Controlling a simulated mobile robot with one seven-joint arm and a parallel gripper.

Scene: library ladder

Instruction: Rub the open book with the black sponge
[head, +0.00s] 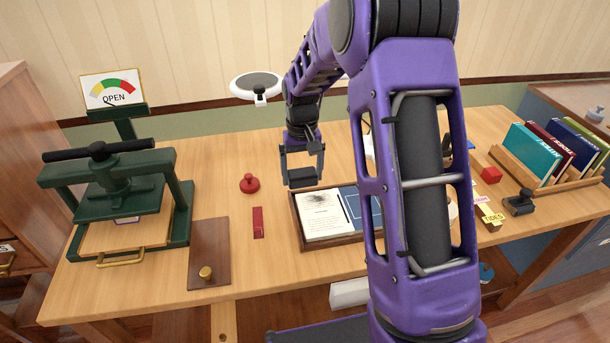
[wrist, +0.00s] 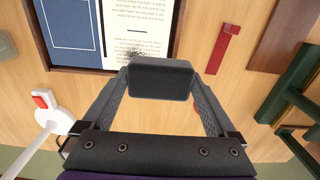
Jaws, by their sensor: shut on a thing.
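The open book (head: 323,222) lies in a shallow wooden tray (head: 333,241), with a white printed page and a blue panel beside it. The white page (wrist: 140,20) also shows in the wrist view, with a dark smudge near the edge closest to my gripper. My gripper (head: 303,174) is shut on the black sponge (head: 302,178), which spans between both fingers in the wrist view (wrist: 160,80). The sponge is beside the smudged end of the page and appears raised above the table. My arm hides the right part of the tray.
A green press (head: 110,190) stands at the left, with a brown board (head: 209,253) beside it. A red knob (head: 249,184) and red strip (head: 258,222) lie left of the tray. A book rack (head: 570,184) is at the right. A white lamp (head: 256,86) stands behind.

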